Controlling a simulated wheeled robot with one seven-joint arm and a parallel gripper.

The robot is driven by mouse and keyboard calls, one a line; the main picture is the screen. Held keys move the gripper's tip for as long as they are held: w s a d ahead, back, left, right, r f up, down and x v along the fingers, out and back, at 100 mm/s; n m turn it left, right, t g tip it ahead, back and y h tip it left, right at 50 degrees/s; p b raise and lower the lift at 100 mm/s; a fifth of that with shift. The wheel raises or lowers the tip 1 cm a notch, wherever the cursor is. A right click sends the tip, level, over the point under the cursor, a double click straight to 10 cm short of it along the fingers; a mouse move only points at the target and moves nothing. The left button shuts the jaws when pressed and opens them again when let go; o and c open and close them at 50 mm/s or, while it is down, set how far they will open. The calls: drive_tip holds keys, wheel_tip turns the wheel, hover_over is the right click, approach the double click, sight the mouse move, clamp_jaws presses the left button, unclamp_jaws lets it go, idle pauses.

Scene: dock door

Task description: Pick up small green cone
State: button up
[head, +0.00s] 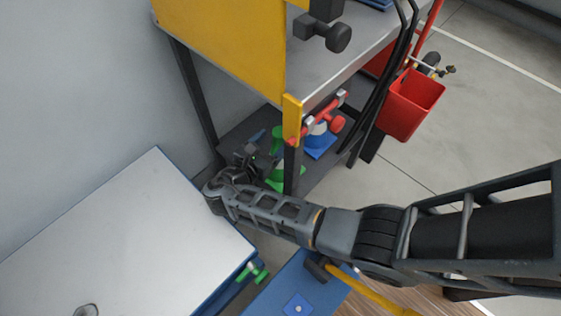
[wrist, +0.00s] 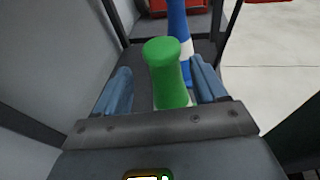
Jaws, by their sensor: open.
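The small green cone (wrist: 164,70) stands between my gripper's fingers in the wrist view, with a rounded top and a pale band low down. My gripper (wrist: 161,82) is open, one finger on each side of it; I cannot tell if either touches. In the head view my gripper (head: 252,155) is at the cart's lower shelf, beside the green cone (head: 278,139). More green (head: 285,178) shows below, and I cannot tell if it is the same cone's base. A blue cone with a white band (head: 319,141) stands to the right; it also shows behind the green cone in the wrist view (wrist: 178,22).
The cart's post (head: 292,165) and upper shelf (head: 325,78) are close to my gripper. A red bin (head: 410,104) and black cables hang on the cart's right side. A white-topped blue box (head: 120,235) is at the left. Grey floor is open at the right.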

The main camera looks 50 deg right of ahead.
drive_tip(key=shift+s+b+x, duration=0.1)
drive_tip(key=shift+b+x, duration=0.2)
drive_tip(key=shift+x, duration=1)
drive_tip(key=shift+s+b+x, duration=0.15)
drive_tip(key=shift+b+x, duration=0.1)
drive_tip(key=shift+x, duration=1.1)
drive_tip(key=shift+c, duration=0.4)
clamp_jaws()
drive_tip(key=shift+r, duration=0.1)
